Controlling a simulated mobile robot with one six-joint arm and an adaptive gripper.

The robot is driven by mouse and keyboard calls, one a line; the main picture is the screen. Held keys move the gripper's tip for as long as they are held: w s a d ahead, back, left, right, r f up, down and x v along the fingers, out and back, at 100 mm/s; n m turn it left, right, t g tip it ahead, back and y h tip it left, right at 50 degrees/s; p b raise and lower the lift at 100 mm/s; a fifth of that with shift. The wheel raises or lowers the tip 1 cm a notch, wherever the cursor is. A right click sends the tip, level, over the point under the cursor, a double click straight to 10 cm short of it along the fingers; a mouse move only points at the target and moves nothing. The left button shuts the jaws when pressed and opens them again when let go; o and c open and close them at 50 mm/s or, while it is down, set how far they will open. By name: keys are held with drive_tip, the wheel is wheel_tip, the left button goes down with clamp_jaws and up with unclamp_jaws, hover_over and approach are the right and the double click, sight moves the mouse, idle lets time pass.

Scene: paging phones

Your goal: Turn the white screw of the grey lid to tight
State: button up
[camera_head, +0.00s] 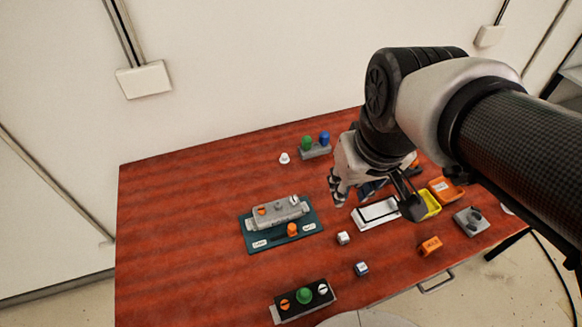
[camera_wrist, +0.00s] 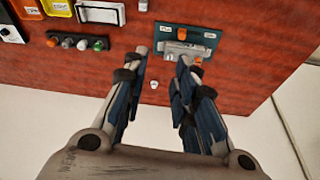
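The grey lid (camera_head: 278,210) lies on a teal mat (camera_head: 254,229). An orange screw (camera_head: 262,211) is at its left end, a grey knob (camera_head: 278,206) in the middle and the white screw (camera_head: 294,200) at its right end. In the wrist view the lid (camera_wrist: 180,48) shows just beyond my fingertips, partly hidden by them; I cannot make out its white screw there. My gripper (camera_head: 337,189) is above the table, right of the lid and apart from it. In the wrist view my gripper (camera_wrist: 160,62) has its fingers spread with nothing between.
A black panel (camera_head: 304,301) with orange and white screws and a green knob is at the front edge. A small white knob (camera_head: 284,158) stands behind the lid. Trays and loose parts lie right; the left is clear.

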drive_tip(key=w+a+f+n+g+p, duration=0.1)
drive_tip(key=w+a+f, duration=0.1)
drive_tip(key=w, duration=0.4)
drive_tip(key=w+a+f+n+g+p, duration=0.1)
drive_tip(key=w+a+f, duration=0.1)
drive_tip(key=w, duration=0.4)
drive_tip(key=n+g, duration=0.1)
drive_tip(key=n, duration=0.1)
hover_over(293, 199)
wheel_tip(293, 199, down, 8)
wheel_tip(293, 199, down, 18)
drive_tip(key=b, duration=0.3)
clamp_jaws()
